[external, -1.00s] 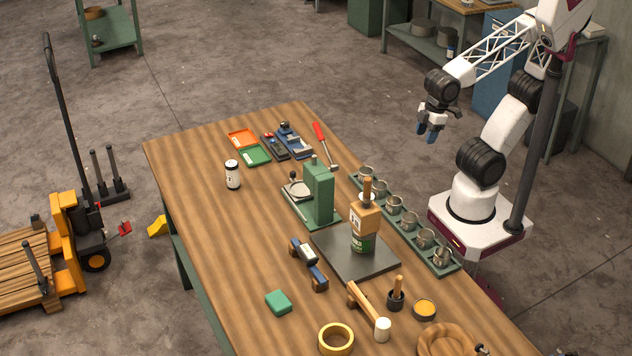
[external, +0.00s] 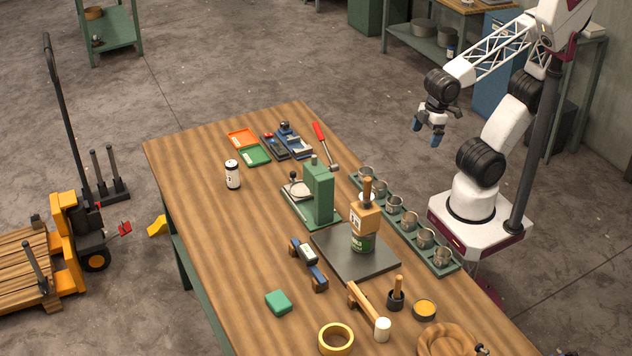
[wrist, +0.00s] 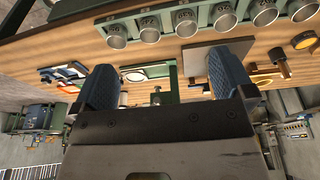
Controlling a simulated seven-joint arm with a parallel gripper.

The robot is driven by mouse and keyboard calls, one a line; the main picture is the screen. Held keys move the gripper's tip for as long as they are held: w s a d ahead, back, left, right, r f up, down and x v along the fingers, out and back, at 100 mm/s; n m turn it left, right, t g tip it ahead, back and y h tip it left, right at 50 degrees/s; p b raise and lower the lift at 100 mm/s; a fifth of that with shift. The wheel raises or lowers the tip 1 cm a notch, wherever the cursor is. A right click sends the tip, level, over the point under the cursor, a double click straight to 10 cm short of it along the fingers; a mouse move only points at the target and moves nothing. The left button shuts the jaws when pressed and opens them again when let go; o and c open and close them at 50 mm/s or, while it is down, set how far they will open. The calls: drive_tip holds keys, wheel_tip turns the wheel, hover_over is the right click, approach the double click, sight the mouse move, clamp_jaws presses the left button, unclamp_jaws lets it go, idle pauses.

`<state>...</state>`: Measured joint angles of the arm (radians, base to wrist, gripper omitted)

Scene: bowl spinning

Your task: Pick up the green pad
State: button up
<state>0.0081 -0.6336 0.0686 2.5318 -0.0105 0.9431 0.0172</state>
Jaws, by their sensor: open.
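The green pad (external: 278,302) is a small rounded block lying flat on the wooden table (external: 215,235), near its left edge toward the front. My gripper (external: 427,134) is raised beyond the table's right side, far from the pad. Its two blue fingers are apart with nothing between them. In the wrist view my gripper (wrist: 163,85) shows its two fingers spread wide, with the tabletop behind them. I cannot make out the pad in the wrist view.
A yellow ring (external: 336,340), a mallet (external: 369,312) and a blue-and-wood tool (external: 309,264) lie near the pad. Several metal cups line the right edge. The table left of the pad is clear.

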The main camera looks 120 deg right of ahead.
drive_tip(key=w+v, duration=0.1)
drive_tip(key=v, duration=0.4)
drive_tip(key=w+a+r+m+y, duration=0.2)
drive_tip(key=w+a+m, duration=0.1)
drive_tip(key=w, duration=0.5)
drive_tip(key=w+a+r+m+y, duration=0.2)
drive_tip(key=w+a+m, duration=0.1)
drive_tip(key=w, duration=0.6)
drive_tip(key=w+a+r+m+y, duration=0.2)
drive_tip(key=w, duration=0.6)
drive_tip(key=w+a+f+m+y, duration=0.2)
drive_tip(key=w+a+m, duration=0.15)
drive_tip(key=w, duration=0.95)
drive_tip(key=w+a+f+m+t+y, duration=0.1)
drive_tip(key=w+a+f+m+y, duration=0.3)
drive_tip(key=w, duration=0.8)
drive_tip(key=w+a+m+y, duration=0.1)
drive_tip(key=w+m, duration=0.5)
drive_tip(key=w, duration=0.7)
approach(279, 302)
drive_tip(key=shift+s+d+f+t, duration=0.1)
drive_tip(key=shift+s+d+t, duration=0.15)
drive_tip(key=shift+s+t, duration=0.05)
drive_tip(key=shift+x, duration=1.3)
